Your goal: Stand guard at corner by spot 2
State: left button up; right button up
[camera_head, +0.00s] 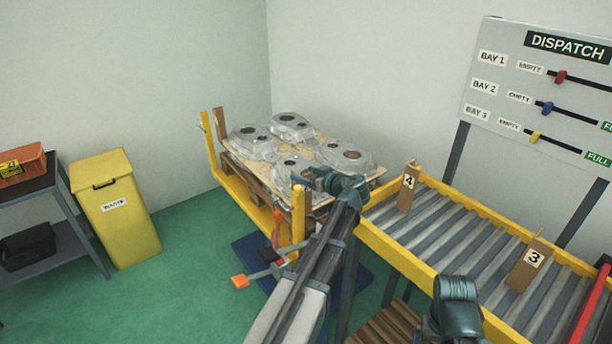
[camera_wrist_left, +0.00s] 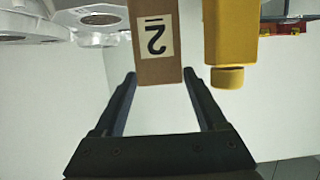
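A brown guard board marked 2 (camera_wrist_left: 157,45) fills the upper middle of the left wrist view, its number upside down. Beside the board, with a narrow gap, is a yellow corner post (camera_wrist_left: 228,40). In the head view my left gripper (camera_head: 312,182) is at the near corner of the loaded pallet (camera_head: 240,167), next to the near yellow post (camera_head: 298,215). The board's lower end is hidden. My right gripper is not visible.
Several castings (camera_head: 345,154) lie on the pallet. Another brown board (camera_head: 221,124) stands at its far left corner. Boards marked 4 (camera_head: 407,189) and 3 (camera_head: 527,265) stand on the roller conveyor (camera_head: 450,230). A yellow waste bin (camera_head: 122,215) is left, with clear green floor between.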

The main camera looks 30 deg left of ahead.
pick_arm(q)
jog(key=shift+o, duration=1)
jog(key=shift+r, duration=0.2)
jog(key=p+v, duration=0.3)
jog(key=v, duration=0.9)
jog(key=shift+p, duration=0.35)
jog(key=b+x, duration=0.3)
jog(key=x, duration=0.9)
jog(key=shift+f+b, duration=0.2)
jog(key=shift+b, duration=0.2)
